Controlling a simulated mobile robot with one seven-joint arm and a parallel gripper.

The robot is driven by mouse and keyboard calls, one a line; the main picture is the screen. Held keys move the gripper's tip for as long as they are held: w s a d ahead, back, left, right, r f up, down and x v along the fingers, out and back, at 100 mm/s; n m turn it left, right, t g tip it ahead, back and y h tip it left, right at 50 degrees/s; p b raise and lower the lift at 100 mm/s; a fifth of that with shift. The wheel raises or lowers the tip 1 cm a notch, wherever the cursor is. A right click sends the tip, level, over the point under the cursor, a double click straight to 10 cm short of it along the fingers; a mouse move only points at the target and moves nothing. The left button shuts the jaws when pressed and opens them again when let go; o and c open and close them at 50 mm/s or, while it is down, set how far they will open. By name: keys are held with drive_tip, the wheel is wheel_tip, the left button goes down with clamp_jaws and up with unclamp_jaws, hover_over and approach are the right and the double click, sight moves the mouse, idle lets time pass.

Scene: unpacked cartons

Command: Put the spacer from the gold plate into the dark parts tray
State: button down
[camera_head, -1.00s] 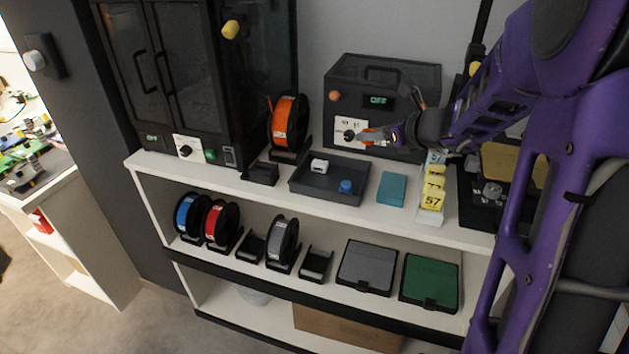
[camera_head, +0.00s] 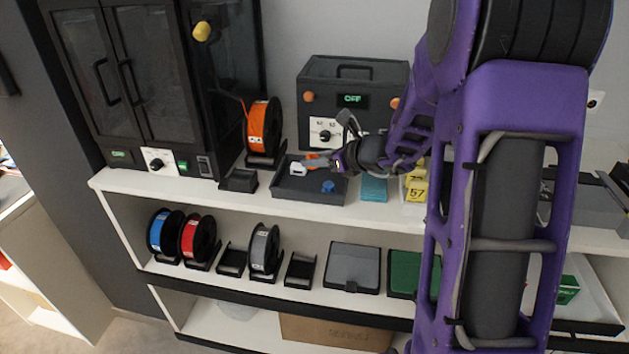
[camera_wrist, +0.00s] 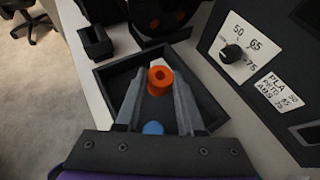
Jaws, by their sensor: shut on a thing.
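The orange spacer (camera_wrist: 161,79) is a short ring with a hole, held between the fingertips of my gripper (camera_wrist: 160,88). In the head view my gripper (camera_head: 312,162) is over the back part of the dark parts tray (camera_head: 305,195), with a bit of orange at its tips. The tray also fills the middle of the wrist view (camera_wrist: 205,113). In it are a white part (camera_head: 297,169) and a blue part (camera_head: 328,186); the blue one shows between my fingers (camera_wrist: 153,128). The spacer appears above the tray floor. The gold plate is out of sight now.
A dryer box (camera_head: 352,100) stands behind the tray. An orange spool (camera_head: 263,128) and an empty black holder (camera_head: 239,180) are at its left. A teal block (camera_head: 373,190) and yellow number tags (camera_head: 416,188) are at its right. The tray's front part is mostly free.

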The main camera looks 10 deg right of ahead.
sight(310, 182)
drive_tip(key=shift+f+b, duration=0.55)
drive_tip(key=shift+f, duration=1.8)
drive_tip(key=shift+s+f+b, duration=0.25)
drive_tip(key=shift+f+b, duration=0.35)
drive_tip(key=shift+f, duration=0.1)
drive_tip(key=c, duration=0.5)
unclamp_jaws()
drive_tip(key=shift+f, duration=0.15)
drive_tip(key=shift+r+p, duration=0.75)
drive_tip(key=shift+p, duration=0.05)
drive_tip(key=p+v, duration=0.1)
drive_tip(key=v, duration=1)
drive_tip(key=shift+s+d+r+p, duration=0.15)
drive_tip(key=shift+d+r+p, duration=0.05)
drive_tip(key=shift+r+p, duration=0.15)
